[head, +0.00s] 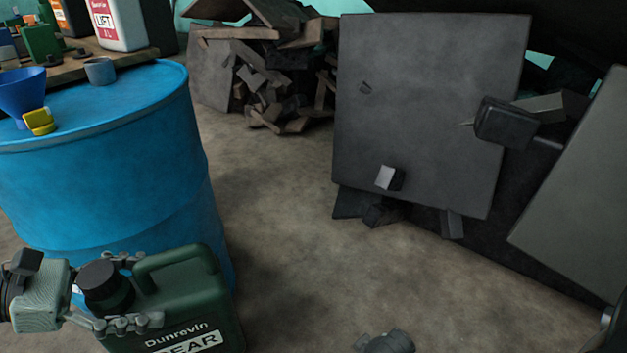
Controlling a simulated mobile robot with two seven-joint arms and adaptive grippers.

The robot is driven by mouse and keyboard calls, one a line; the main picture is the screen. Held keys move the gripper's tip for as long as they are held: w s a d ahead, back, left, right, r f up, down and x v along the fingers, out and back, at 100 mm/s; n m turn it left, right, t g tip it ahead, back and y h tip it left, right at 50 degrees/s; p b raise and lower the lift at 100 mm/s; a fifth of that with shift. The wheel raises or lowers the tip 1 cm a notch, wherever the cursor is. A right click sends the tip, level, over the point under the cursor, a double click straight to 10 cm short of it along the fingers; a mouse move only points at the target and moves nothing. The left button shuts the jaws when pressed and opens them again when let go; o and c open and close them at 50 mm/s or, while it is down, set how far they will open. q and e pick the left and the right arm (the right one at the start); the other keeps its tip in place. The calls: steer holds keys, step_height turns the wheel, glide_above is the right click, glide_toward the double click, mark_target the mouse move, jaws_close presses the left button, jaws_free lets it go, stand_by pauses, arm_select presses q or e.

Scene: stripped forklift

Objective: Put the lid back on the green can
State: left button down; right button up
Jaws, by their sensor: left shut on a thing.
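The green can (185,300) with white lettering and a looped handle is at the lower left, in front of the blue drum. Its base is below the frame. A black round lid (97,275) shows at the top of its neck; I cannot tell whether it is seated tight. My left gripper (128,290) comes in from the left, with one finger on each side of the neck just below the black lid, and is shut on it. A dark grey piece at the bottom edge (388,343) may be part of my right gripper; its jaws cannot be made out.
The blue drum (110,160) carries a blue funnel (22,92), a yellow piece (39,122) and a grey cup (100,70). Bottles stand on a board behind. Large dark panels (430,110) and a scrap pile (280,75) lie beyond. The middle floor is clear.

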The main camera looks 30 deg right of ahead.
arm_select(q)
steer(key=shift+r, duration=0.35)
arm_select(e)
steer(key=shift+s, duration=0.15)
arm_select(q)
steer(key=shift+w+d+r, duration=0.1)
steer(key=shift+w+r, duration=0.05)
steer(key=shift+r, duration=0.2)
steer(key=shift+a+f+t, duration=0.1)
steer(key=shift+a+t, duration=0.25)
steer(key=shift+t, duration=0.15)
steer(key=w+a+r+n+t+y, duration=0.1)
steer(key=w+a+n+t+y, duration=0.1)
steer(key=a+n+t, duration=0.6)
steer(key=a, duration=0.5)
steer(key=shift+r, duration=0.35)
arm_select(e)
steer(key=shift+c, duration=0.3)
